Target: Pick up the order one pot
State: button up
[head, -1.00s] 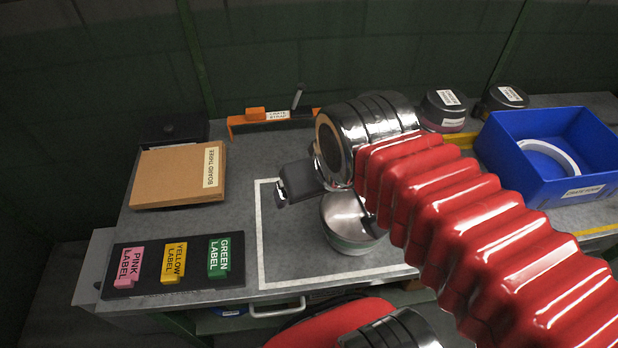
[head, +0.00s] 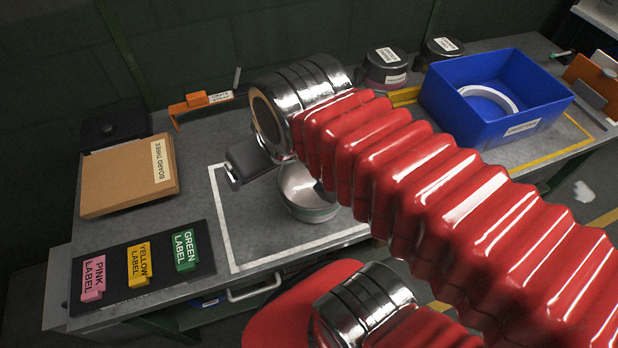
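A round pot (head: 308,205) with a shiny metallic top and a greenish-grey lower side stands inside the white-outlined square on the table. No label on it is readable, so I cannot tell if it is the order one pot. My gripper (head: 285,178) is over it, below my shiny wrist. A dark gripper part lies left of the pot and another dark edge overlaps its right side. My wrist and red arm sleeve hide the rest, including any contact.
A blue crate (head: 478,125) holding a white ring stands right. Board three (head: 125,180) lies left. Pink (head: 93,278), yellow (head: 138,265) and green (head: 185,249) labels sit on a black tray at the front left. An orange holder (head: 196,99) stands behind.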

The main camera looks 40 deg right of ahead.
aim_at(295, 183)
jog(key=u, duration=0.5)
jog(key=k, duration=1.3)
jog(key=u, duration=0.7)
jog(key=i, duration=0.45)
jog(key=u, duration=0.05)
